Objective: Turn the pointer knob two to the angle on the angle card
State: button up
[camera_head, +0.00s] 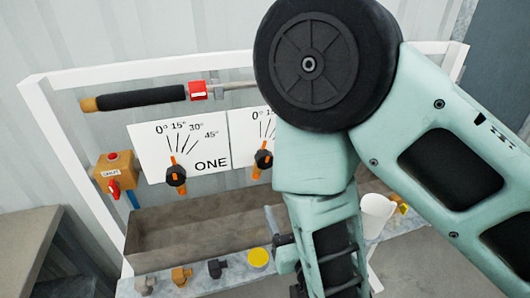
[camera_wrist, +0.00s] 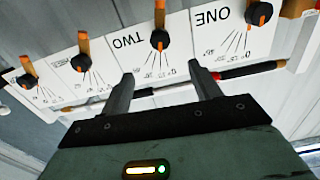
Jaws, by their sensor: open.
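Pointer knob two (camera_wrist: 160,38) is a black knob with an orange pointer bar on the white dial card marked TWO (camera_wrist: 128,40), which appears upside down in the wrist view. In the head view knob two (camera_head: 263,158) shows just left of my arm, which hides much of its card (camera_head: 243,135). My gripper (camera_wrist: 160,77) is open and empty, its two fingers apart, with knob two appearing between and beyond the tips. No contact shows. I cannot pick out a separate angle card.
Knob one (camera_head: 176,175) is to the left, and further knobs (camera_wrist: 84,62) continue along the row. A black-gripped lance (camera_head: 142,98) runs above the cards. Below are a grey trough (camera_head: 190,232), several small fittings and a yellow cap (camera_head: 259,257). A white cup (camera_head: 376,214) stands right of my arm.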

aim_at(266, 162)
jog(key=x, duration=0.5)
jog(key=p+x, duration=0.1)
jog(key=x, duration=0.5)
jog(key=p+x, duration=0.1)
jog(key=x, duration=0.4)
jog(key=shift+w+r, duration=0.25)
jog(key=shift+w+a+f, duration=0.1)
jog(key=shift+w, duration=0.3)
